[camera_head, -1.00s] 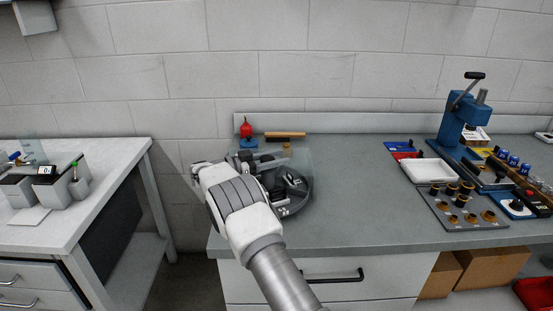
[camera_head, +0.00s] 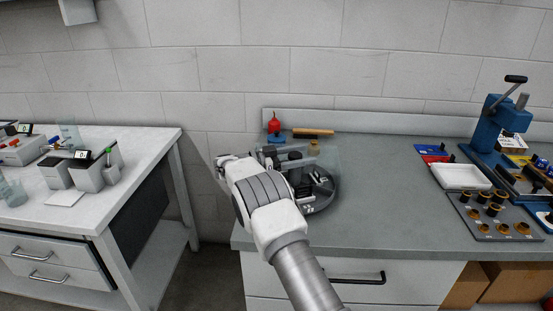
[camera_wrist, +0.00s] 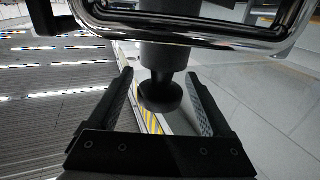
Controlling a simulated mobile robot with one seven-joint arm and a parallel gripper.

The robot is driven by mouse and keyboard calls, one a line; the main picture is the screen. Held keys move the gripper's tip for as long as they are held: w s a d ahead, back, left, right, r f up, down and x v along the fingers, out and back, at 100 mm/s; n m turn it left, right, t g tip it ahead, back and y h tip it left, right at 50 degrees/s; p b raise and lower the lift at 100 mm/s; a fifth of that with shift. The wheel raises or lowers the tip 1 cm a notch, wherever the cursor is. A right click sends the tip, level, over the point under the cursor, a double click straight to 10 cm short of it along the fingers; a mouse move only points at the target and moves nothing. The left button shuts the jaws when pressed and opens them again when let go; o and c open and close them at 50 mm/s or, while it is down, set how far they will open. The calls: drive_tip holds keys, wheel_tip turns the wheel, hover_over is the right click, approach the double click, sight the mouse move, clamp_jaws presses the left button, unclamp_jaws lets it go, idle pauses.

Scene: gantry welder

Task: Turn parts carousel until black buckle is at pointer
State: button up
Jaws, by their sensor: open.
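The parts carousel (camera_head: 322,202) is a dark round tray on the bench in the head view, partly hidden behind my arm. Small parts lie in it, too small to tell apart, so I cannot pick out the black buckle. I cannot make out the pointer either. My gripper (camera_wrist: 160,78) is open in the wrist view, one finger on each side of a dark round knob (camera_wrist: 160,97) on a short stem. I cannot tell whether the fingers touch it. In the head view, the gripper is mostly hidden by my arm over the carousel's left side.
A blue press (camera_head: 497,125), a white tray (camera_head: 460,176) and a grey parts plate (camera_head: 490,219) are at right. The bench between (camera_head: 390,205) is clear.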

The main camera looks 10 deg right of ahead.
drive_tip(key=v, duration=1.6)
drive_tip(key=shift+a, duration=0.2)
